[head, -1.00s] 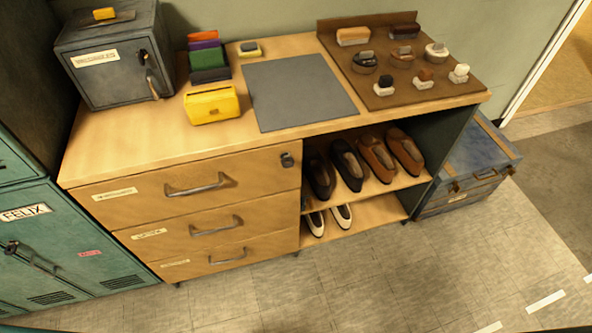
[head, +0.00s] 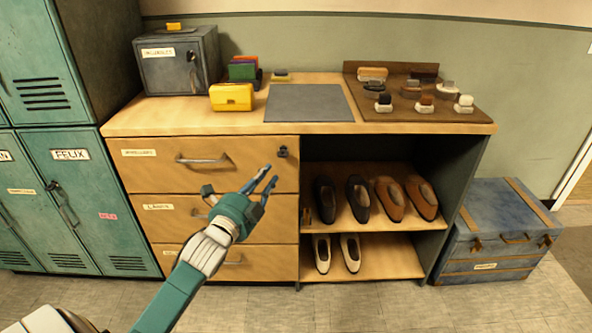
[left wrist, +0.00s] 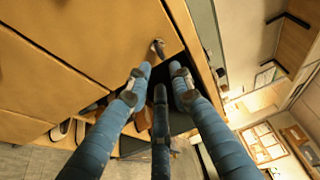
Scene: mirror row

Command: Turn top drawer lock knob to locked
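The top drawer (head: 235,176) of the wooden cabinet is closed. Its small dark lock knob (head: 283,152) is at the drawer's upper right corner. My left gripper (head: 246,183) is open and empty in front of the drawers, below and left of the knob and apart from it. In the left wrist view, the knob (left wrist: 157,47) shows on the drawer front just beyond the spread blue fingers (left wrist: 160,78). Which way the knob is turned is too small to tell. My right gripper is not in view.
The drawer handle (head: 204,159) sticks out left of the knob. The wooden worktop (head: 190,119) overhangs above, with a yellow box (head: 231,97) and a grey mat (head: 309,103). Open shelves with shoes (head: 358,199) are to the right. A blue trunk (head: 500,228) stands farther right.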

